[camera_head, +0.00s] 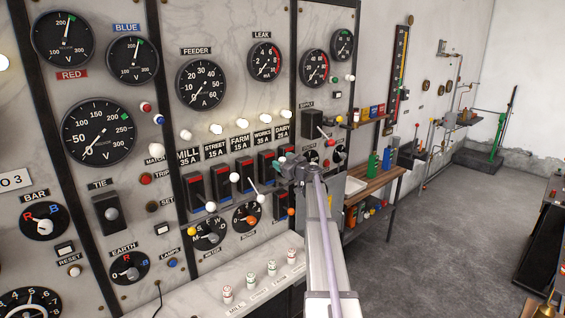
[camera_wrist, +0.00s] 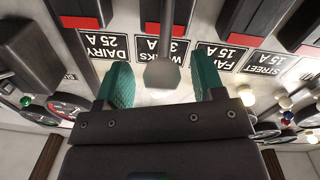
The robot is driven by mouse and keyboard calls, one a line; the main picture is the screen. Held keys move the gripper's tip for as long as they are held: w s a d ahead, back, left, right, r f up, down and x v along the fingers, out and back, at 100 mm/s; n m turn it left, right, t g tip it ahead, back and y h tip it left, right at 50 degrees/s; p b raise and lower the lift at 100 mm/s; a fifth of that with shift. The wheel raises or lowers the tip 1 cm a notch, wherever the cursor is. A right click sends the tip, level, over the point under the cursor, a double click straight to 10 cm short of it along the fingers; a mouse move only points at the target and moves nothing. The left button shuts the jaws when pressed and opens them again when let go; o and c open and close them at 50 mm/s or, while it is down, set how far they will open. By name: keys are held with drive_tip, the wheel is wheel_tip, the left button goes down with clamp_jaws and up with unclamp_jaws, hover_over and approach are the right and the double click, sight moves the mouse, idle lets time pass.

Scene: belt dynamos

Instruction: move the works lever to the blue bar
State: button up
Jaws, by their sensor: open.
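The works lever shows in the wrist view as a grey ball knob (camera_wrist: 162,73) on a short stem, in front of the WORKS label (camera_wrist: 150,48), which it partly covers. My gripper (camera_wrist: 165,80) is open, with one teal finger on each side of the knob. I cannot tell whether either finger touches it. In the head view my gripper (camera_head: 292,167) is at the WORKS and DAIRY end of the switch row and hides the works knob. The works switch box (camera_head: 266,161) is black with a red face. I see no blue mark on it.
The mill knob (camera_head: 211,207), street knob (camera_head: 234,177) and farm knob (camera_head: 260,198) stick out left of my gripper. The dairy switch (camera_wrist: 80,12) is close beside it in the wrist view. Rotary dials (camera_head: 209,234) and a marble ledge (camera_head: 235,295) lie below.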

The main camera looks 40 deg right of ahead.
drive_tip(key=shift+w+a, duration=0.1)
drive_tip(key=shift+w, duration=0.2)
clamp_jaws()
idle(0.4)
